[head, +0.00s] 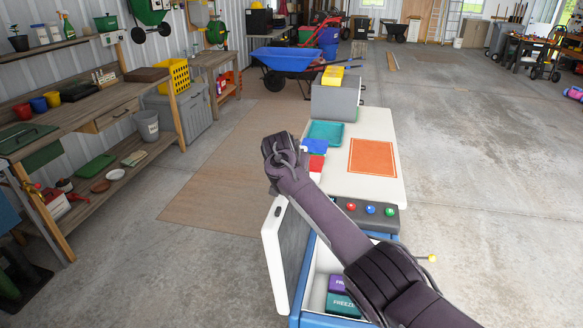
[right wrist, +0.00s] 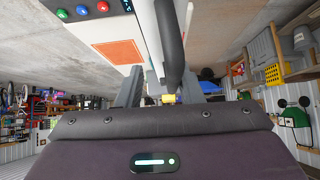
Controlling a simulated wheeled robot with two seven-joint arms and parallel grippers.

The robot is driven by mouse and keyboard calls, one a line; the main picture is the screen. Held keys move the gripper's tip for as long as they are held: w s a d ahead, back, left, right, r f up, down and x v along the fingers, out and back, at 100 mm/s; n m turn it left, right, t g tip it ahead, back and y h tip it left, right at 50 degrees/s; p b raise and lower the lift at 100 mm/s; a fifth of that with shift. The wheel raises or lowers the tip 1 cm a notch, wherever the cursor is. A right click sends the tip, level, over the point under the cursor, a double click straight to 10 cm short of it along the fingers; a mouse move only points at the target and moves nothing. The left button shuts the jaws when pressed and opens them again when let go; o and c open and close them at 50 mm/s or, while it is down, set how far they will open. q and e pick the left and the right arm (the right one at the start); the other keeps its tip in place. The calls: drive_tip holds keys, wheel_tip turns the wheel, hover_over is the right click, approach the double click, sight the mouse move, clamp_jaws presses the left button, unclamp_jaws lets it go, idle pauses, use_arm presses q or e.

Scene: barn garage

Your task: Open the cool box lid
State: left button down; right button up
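The blue cool box (head: 293,321) is at the bottom of the head view. Its lid (head: 273,262), white outside and grey inside, stands raised and roughly upright along the left side, so the white interior shows. Purple and teal packs (head: 343,305) lie inside. My right arm crosses over the box, hiding its right part. Its wrist is beyond the lid, and the fingers are mostly hidden in the head view. In the right wrist view my right gripper (right wrist: 163,80) has its fingers apart, with the lid (right wrist: 144,30) edge-on ahead between them; contact is unclear. My left gripper is out of view.
A white table (head: 388,190) with an orange mat (head: 372,157), trays and a grey button panel (head: 367,213) adjoins the box's far side. A workbench (head: 75,115) stands left. A blue wheelbarrow (head: 287,60) is behind. Floor is clear to the right.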

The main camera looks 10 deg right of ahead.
drive_tip(key=shift+b+v, duration=1)
drive_tip(key=shift+v, duration=2.9)
drive_tip(key=shift+s+f, duration=0.1)
